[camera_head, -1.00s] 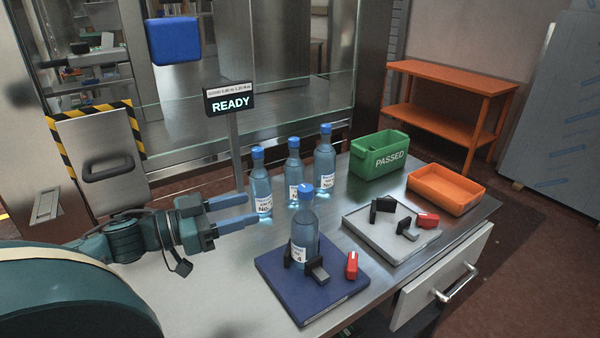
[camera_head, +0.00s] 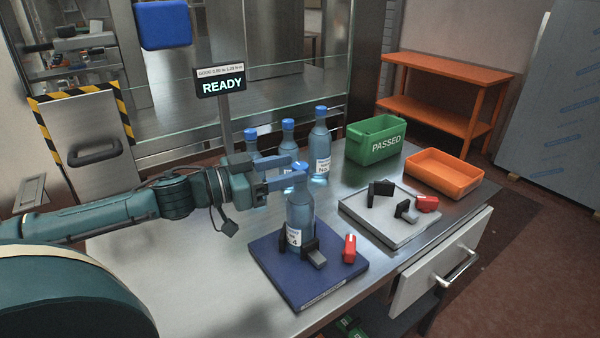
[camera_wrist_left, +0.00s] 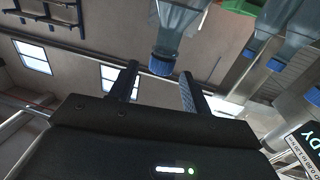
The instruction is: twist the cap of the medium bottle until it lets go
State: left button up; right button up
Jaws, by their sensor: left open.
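A clear blue bottle (camera_head: 300,212) with a blue cap (camera_head: 300,166) stands upright in dark clamp jaws on a navy base (camera_head: 280,275). My left gripper (camera_head: 297,169) reaches in from the left, level with the cap, its two fingers apart. In the left wrist view the cap (camera_wrist_left: 161,66) sits between the two fingertips (camera_wrist_left: 159,75), with a visible gap on each side. Whether either finger touches it I cannot tell, but it looks free. My right gripper is not in view.
Several more capped bottles (camera_head: 321,150) stand behind the gripper. A red-handled clamp (camera_head: 349,248) sits beside the held bottle. A grey fixture base (camera_head: 375,225), a green PASSED bin (camera_head: 355,150) and an orange tray (camera_head: 415,175) lie to the right. A READY sign (camera_head: 222,84) stands behind.

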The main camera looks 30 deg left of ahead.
aim_at(300, 165)
pick_arm(q)
jog(key=shift+w+d, duration=0.2)
jog(key=shift+w, duration=0.15)
jog(key=shift+w+d+r, duration=0.1)
jog(key=shift+w, duration=0.1)
jog(key=shift+x, duration=1)
